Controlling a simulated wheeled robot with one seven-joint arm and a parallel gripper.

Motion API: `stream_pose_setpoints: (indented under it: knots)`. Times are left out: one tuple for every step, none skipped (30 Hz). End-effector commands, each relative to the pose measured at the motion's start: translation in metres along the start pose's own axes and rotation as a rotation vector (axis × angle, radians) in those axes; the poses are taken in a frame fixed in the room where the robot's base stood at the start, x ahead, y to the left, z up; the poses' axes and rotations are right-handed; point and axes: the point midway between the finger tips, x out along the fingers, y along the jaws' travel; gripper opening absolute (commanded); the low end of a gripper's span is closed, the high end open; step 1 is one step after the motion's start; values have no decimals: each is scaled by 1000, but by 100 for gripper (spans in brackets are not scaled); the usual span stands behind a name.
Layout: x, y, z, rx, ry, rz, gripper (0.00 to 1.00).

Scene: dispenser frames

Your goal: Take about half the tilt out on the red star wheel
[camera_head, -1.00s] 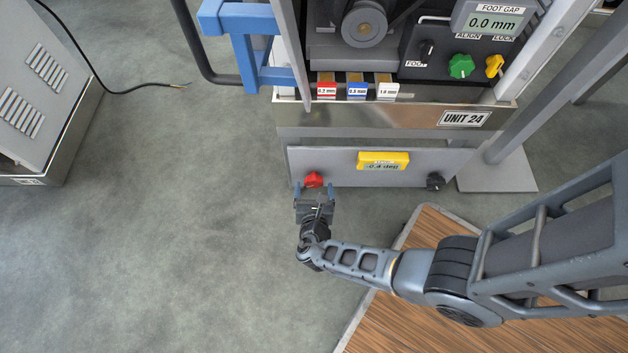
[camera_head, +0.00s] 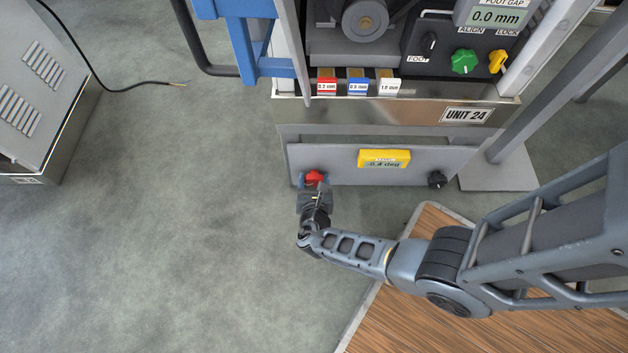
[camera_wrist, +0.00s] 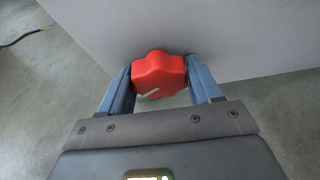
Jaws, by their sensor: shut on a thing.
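The red star wheel (camera_head: 315,177) sits at the left end of the grey panel low on the unit. In the wrist view the wheel (camera_wrist: 158,74) fills the space between my two blue fingers, with a pale mark on its lower left face. My gripper (camera_head: 313,185) is shut on the wheel, one finger at each side; it also shows in the wrist view (camera_wrist: 160,88). The yellow level display (camera_head: 384,158) on the panel shows a reading in degrees that looks like -0.4, though the digits are small.
A black knob (camera_head: 437,179) is at the panel's right end. Above are red, blue and white labelled tabs (camera_head: 357,88), a green knob (camera_head: 464,61) and a yellow knob (camera_head: 497,61). A wooden platform (camera_head: 480,300) lies under my arm.

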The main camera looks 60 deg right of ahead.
Motion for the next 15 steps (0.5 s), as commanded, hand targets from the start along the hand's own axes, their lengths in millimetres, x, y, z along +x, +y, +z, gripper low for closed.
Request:
stream_pose_setpoints:
  knots:
    - [0, 0, 0, 0, 0, 0, 42]
    - [0, 0, 0, 0, 0, 0, 39]
    - [0, 0, 0, 0, 0, 0, 35]
    - [0, 0, 0, 0, 0, 0, 33]
    - [0, 0, 0, 0, 0, 0, 33]
    - [0, 0, 0, 4, 0, 3, 33]
    - [0, 0, -1, 12, 0, 6, 33]
    - [0, 0, -1, 22, 0, 12, 33]
    - [0, 0, -1, 44, 0, 19, 33]
    - [0, 0, -2, 60, 0, 26, 33]
    - [0, 0, -2, 77, 0, 34, 33]
    - [0, 0, -2, 98, 0, 43, 33]
    - [0, 0, -2, 110, 0, 47, 33]
    - [0, 0, -2, 122, 0, 52, 33]
    - [0, 0, -1, 131, 0, 56, 33]
